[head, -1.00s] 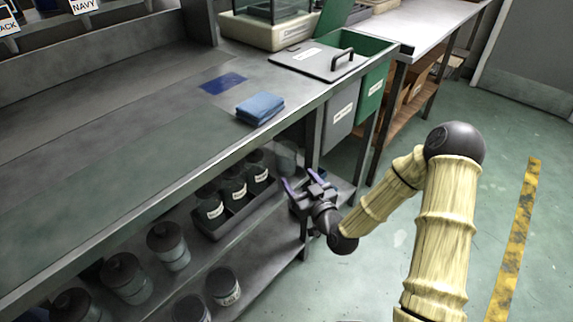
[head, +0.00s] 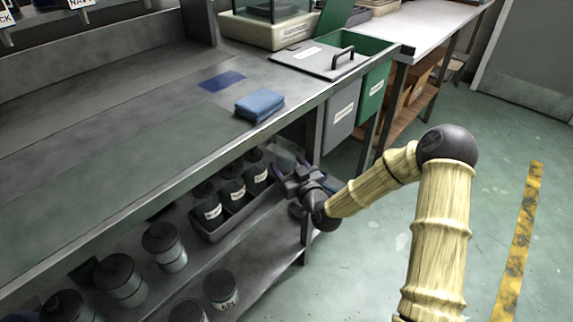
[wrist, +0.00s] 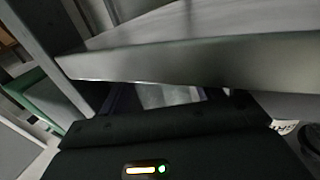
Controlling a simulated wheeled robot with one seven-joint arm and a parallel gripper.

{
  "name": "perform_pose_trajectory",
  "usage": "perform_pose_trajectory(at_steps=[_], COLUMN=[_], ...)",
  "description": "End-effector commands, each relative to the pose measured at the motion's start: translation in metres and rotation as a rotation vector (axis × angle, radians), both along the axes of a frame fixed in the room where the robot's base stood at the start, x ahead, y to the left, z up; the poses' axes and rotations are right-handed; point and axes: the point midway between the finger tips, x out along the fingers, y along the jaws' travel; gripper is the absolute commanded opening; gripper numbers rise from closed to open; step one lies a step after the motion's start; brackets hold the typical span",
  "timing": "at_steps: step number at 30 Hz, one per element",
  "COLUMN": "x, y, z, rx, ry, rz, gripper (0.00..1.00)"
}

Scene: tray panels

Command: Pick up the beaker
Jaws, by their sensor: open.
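My gripper (head: 288,166) is open at the right end of the lower shelf, just under the edge of the bench top. In the wrist view a pale, see-through shape that looks like the beaker (wrist: 168,95) shows between the fingers, below the bench edge. Its top is cut off by the bench edge and its lower part by my gripper body. In the head view the beaker is mostly hidden behind my gripper and the bench edge. I cannot tell whether the fingers touch it.
The bench edge (wrist: 190,62) lies close above my gripper. A grey tray (head: 240,217) with labelled dark jars stands left of it on the lower shelf, with more lidded jars (head: 163,247) further left. A blue sponge (head: 259,105) lies on the bench top. Bins (head: 342,114) hang at the right.

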Motion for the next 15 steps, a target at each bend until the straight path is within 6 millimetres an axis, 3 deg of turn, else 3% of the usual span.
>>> perform_pose_trajectory(at_steps=[15], x=[0.0], y=[0.0002], z=[0.0003], rx=[0.001], ry=[0.0], rz=[0.0], gripper=[0.63])
